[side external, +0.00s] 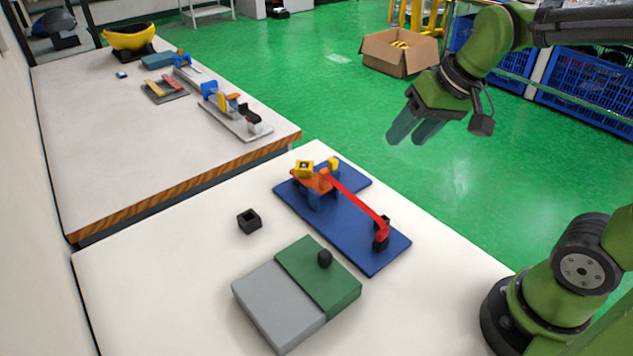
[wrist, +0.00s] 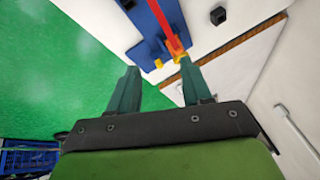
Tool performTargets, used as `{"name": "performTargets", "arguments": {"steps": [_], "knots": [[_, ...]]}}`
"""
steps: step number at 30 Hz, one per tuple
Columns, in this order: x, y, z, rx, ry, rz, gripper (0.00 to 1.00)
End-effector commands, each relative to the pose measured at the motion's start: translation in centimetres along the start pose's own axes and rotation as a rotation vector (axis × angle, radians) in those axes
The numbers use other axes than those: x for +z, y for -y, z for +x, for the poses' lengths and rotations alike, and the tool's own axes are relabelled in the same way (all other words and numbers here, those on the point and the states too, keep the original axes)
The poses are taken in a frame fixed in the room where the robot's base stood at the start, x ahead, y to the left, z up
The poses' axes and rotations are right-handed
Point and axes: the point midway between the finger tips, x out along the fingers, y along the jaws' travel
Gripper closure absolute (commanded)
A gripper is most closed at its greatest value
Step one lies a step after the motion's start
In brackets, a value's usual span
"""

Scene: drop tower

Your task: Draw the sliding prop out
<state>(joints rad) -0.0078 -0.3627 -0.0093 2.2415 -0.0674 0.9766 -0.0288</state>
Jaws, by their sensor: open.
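A blue baseboard (side external: 345,237) carries the toy tower on the near table. At its far end are an orange part (side external: 314,180) on blue supports, a yellow block (side external: 304,168) with a dark opening, and a smaller yellow piece (side external: 333,163). A long red bar (side external: 360,204) slopes from there to a black stand (side external: 381,237). I cannot tell which part is the sliding prop. My gripper (side external: 406,138) is open and empty, in the air beyond the board. In the wrist view its fingers (wrist: 158,68) point toward the board (wrist: 150,50), whose yellow pieces (wrist: 179,56) show near the right finger.
A grey and green block (side external: 318,275) with a small black knob (side external: 325,258) lies in front of the board. A hollow black cube (side external: 249,220) stands to the left. Another table (side external: 140,160) holds several toys. Green floor lies beyond the near table.

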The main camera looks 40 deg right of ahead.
Motion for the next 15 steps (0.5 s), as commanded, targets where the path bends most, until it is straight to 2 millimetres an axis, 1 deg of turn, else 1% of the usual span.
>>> {"name": "performTargets", "arguments": {"steps": [1, 5, 6, 8, 12, 15], "knots": [[-1.8, 0.4, 0.9, 0.02, 0.036, -0.014, 0.51], [-6.1, 1.1, 2.9, 0.071, 0.119, -0.063, 0.51], [-7.4, 1.3, 3.7, 0.087, 0.144, -0.079, 0.51], [-9.3, 1.5, 5.0, 0.111, 0.183, -0.105, 0.51], [-13.4, 1.7, 8.3, 0.165, 0.271, -0.17, 0.51], [-15.8, 1.7, 10.6, 0.2, 0.326, -0.215, 0.51]]}}
